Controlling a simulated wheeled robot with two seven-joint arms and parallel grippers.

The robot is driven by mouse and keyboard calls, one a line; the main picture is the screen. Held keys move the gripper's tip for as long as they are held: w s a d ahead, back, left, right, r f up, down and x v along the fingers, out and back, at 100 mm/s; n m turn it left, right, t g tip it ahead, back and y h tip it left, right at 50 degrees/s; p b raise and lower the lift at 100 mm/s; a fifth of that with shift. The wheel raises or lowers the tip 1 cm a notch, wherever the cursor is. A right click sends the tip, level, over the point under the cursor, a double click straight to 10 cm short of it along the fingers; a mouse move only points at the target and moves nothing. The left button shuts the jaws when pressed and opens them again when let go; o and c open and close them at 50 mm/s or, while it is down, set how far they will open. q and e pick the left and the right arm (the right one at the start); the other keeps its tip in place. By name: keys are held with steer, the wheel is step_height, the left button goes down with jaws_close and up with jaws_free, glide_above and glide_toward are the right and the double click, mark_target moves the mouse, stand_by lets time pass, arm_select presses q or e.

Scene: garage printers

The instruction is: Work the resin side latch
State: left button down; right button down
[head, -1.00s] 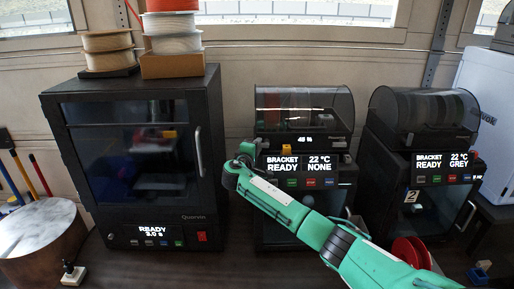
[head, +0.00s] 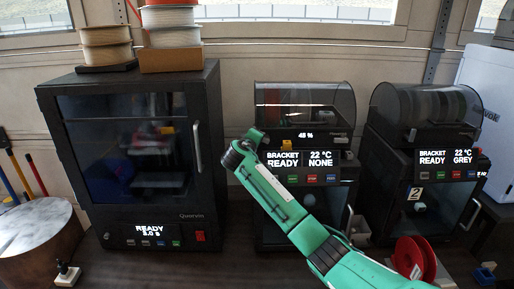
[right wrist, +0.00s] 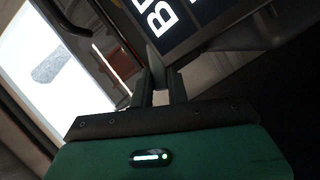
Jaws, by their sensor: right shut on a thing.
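My right gripper (right wrist: 160,85) is at the front left of the middle printer (head: 330,215), just left of its BRACKET READY display (head: 283,159). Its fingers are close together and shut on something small. It seems to be the orange tab (head: 257,143) beside my wrist in the head view, but the grasp itself is hidden there. In the right wrist view the large display letters (right wrist: 162,18) stand just past the fingertips. The large black Quorvin printer (head: 210,150) stands to the left, its front door shut. My left gripper is not in view.
A third printer (head: 460,235) stands at the right, with a red spool (head: 412,258) in front. Spools (head: 105,45) are stacked on the Quorvin printer. A gap of bench lies between the Quorvin and middle printers.

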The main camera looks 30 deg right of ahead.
steer(key=shift+s+d+r+m+y+b, duration=0.15)
steer(key=shift+m+y+b, duration=0.2)
steer(key=shift+m, duration=0.2)
steer(key=shift+r+m+y+b, duration=0.1)
steer(key=shift+m+y+b, duration=0.2)
steer(key=shift+m, duration=0.25)
steer(key=shift+s+d+r+m+y+b, duration=0.1)
steer(key=shift+d+r+m+y+b, duration=0.15)
steer(key=shift+m, duration=0.2)
steer(key=shift+s+d+r+m+y+b, duration=0.15)
steer(key=shift+m+y, duration=0.15)
steer(key=shift+m, duration=0.15)
steer(key=shift+s+d+r+m+t+y, duration=0.1)
steer(key=shift+d+m+t+y, duration=0.1)
steer(key=shift+m+y, duration=0.25)
steer(key=shift+s+d+r+m+t+y, duration=0.1)
steer(key=shift+m+t+y, duration=0.15)
steer(key=shift+m, duration=0.3)
steer(key=shift+s+d+r+m+t+y, duration=0.1)
steer(key=shift+d+m+t+y, duration=0.1)
steer(key=shift+m+y, duration=0.25)
steer(key=shift+s+d+r+m+t+y, duration=0.1)
steer(key=shift+d+m+y, duration=0.15)
steer(key=shift+m, duration=0.4)
steer(key=c, duration=1.4)
jaws_free()
steer(key=shift+o, duration=0.2)
steer(key=shift+s, duration=0.1)
